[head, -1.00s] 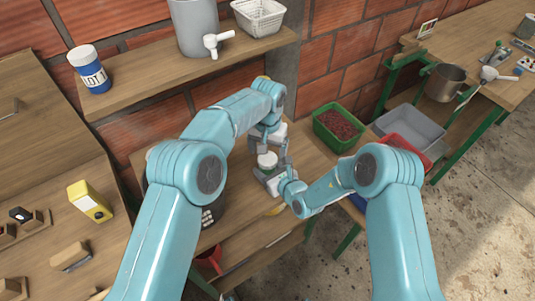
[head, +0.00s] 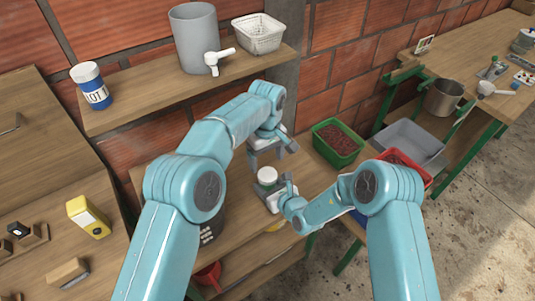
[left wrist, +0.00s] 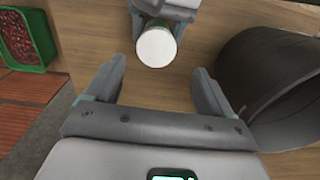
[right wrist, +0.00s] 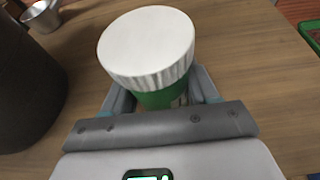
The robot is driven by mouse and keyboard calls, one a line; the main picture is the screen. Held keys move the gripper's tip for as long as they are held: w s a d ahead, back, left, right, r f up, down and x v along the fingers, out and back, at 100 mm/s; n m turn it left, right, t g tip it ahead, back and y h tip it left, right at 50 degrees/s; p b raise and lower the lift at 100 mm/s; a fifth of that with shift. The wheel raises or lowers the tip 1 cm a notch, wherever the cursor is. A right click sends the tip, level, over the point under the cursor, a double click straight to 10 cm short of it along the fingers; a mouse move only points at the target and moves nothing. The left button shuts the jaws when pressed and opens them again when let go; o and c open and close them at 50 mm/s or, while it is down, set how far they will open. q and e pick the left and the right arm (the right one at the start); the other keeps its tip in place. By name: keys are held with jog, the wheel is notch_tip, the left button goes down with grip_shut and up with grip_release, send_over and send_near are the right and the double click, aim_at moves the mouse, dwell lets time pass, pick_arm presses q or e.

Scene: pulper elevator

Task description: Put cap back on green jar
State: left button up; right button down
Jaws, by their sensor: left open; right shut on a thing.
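The green jar (right wrist: 158,99) stands on the wooden bench, with its white ribbed cap (right wrist: 147,45) on its mouth. Whether the cap is fully down I cannot tell. The cap also shows in the head view (head: 267,174) and the left wrist view (left wrist: 156,48). My right gripper (right wrist: 161,93) is shut on the jar's green body, below the cap. My left gripper (left wrist: 160,72) is open and empty. Its fingers are apart from the cap, which shows beyond and between them. In the head view it hangs above and behind the jar.
A dark round vessel (left wrist: 285,75) stands close to the jar. A green bin of red cherries (head: 338,143) is at the right. A shelf (head: 150,92) above holds a blue jar (head: 91,87), a grey tapped container (head: 195,38) and a white basket (head: 259,33).

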aim_at(268, 174)
pick_arm(q)
jog(key=shift+w+d+r, duration=0.1)
jog(key=shift+d+r, duration=0.05)
jog(key=shift+r, duration=0.4)
jog(key=shift+f, duration=0.1)
jog(key=shift+f, duration=3.95)
jog(key=c, duration=1.1)
jog(key=m, duration=0.9)
